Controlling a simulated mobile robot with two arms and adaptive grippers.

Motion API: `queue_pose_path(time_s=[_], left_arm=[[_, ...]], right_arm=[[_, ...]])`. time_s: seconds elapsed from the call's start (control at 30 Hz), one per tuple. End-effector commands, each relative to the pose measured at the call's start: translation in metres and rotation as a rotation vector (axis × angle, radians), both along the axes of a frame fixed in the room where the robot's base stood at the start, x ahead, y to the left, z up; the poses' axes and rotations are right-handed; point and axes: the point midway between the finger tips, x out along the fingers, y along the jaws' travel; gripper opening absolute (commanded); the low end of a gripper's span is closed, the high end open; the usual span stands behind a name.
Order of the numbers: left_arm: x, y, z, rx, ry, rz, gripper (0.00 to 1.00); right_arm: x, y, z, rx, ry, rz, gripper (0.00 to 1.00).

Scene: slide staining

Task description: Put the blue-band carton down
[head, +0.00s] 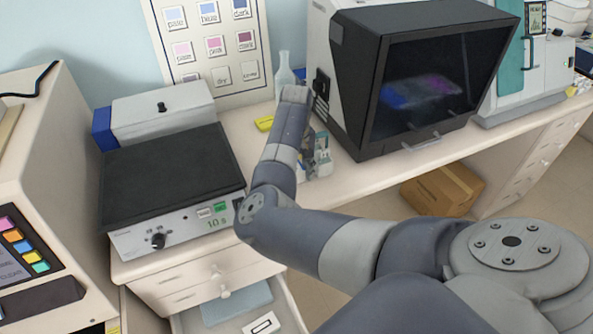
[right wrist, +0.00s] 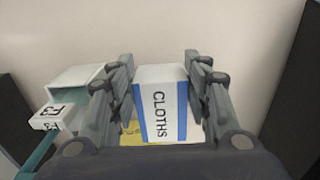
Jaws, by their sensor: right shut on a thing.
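The blue-band carton (right wrist: 162,110) is white with blue bands along its edges and the word CLOTHS. It shows in the right wrist view between the fingers of my right gripper (right wrist: 160,64), which is shut on it. The carton stands over the pale bench top, and I cannot tell whether its base touches the bench. In the head view my right forearm and wrist cover most of the gripper and the carton. My left gripper is in neither view.
A white box (right wrist: 78,82) with a teal part sits left of the gripper. A yellow item (head: 264,123) lies on the bench. A black-topped device (head: 170,175) stands left, a dark-windowed cabinet (head: 425,85) right, and a glass flask (head: 284,72) behind. An open drawer (head: 240,308) sticks out below.

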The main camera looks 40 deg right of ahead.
Motion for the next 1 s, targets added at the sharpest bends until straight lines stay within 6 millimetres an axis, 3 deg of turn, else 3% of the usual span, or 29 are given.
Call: queue_pose_path(time_s=[0.1, 0.13, 0.2, 0.67, 1.0], left_arm=[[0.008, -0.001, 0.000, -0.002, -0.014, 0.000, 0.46], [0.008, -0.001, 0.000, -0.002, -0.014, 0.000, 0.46], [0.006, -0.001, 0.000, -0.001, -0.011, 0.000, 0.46], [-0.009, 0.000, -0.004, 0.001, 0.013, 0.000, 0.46], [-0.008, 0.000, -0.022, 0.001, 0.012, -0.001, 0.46]], right_arm=[[-0.001, 0.000, -0.001, 0.001, 0.003, -0.001, 0.17], [-0.001, 0.000, -0.001, 0.001, 0.004, -0.001, 0.52], [-0.001, 0.000, -0.001, 0.001, 0.004, -0.001, 0.65], [0.000, -0.001, 0.008, -0.001, 0.001, -0.001, 0.65], [0.000, -0.001, 0.075, -0.001, -0.001, -0.002, 0.65]])
